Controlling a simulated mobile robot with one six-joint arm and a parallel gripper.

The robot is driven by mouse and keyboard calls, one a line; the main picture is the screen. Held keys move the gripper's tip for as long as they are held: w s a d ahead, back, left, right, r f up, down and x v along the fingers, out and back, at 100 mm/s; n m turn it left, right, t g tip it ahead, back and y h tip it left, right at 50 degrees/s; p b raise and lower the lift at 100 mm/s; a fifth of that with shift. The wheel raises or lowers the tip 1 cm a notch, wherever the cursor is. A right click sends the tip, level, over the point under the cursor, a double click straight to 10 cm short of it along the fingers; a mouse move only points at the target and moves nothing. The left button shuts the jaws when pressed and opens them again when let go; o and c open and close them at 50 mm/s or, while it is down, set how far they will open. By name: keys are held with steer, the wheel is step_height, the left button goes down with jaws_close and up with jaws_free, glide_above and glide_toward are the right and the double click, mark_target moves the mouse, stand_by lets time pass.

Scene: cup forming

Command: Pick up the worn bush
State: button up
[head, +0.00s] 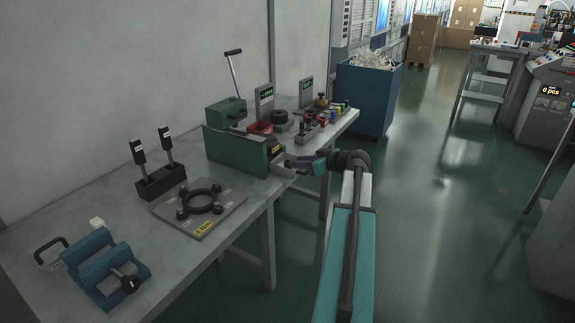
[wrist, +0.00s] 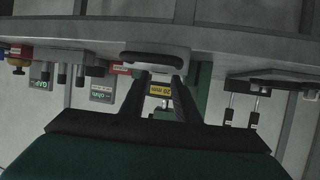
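I cannot pick out the worn bush for certain. A dark round piece (head: 279,117) stands among small parts behind the green press, too small to identify. The green press (head: 235,148) has a raised lever and a yellow label, which reads 20 mm in the wrist view (wrist: 161,88). My gripper (head: 292,164) is at the press's front right, close to the label end. In the wrist view my gripper (wrist: 160,76) shows two dark fingers apart, the label visible between them.
The grey bench (head: 130,205) also carries a plate with a dark ring (head: 202,203), a black block with two upright tags (head: 160,181) and a blue fixture (head: 104,268). A blue bin (head: 366,98) stands beyond the bench.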

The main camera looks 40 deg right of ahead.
steer(key=shift+w+f, duration=0.2)
steer(key=shift+w, duration=0.25)
steer(key=shift+x, duration=2.75)
steer(key=shift+a, duration=0.1)
steer(key=c, duration=0.7)
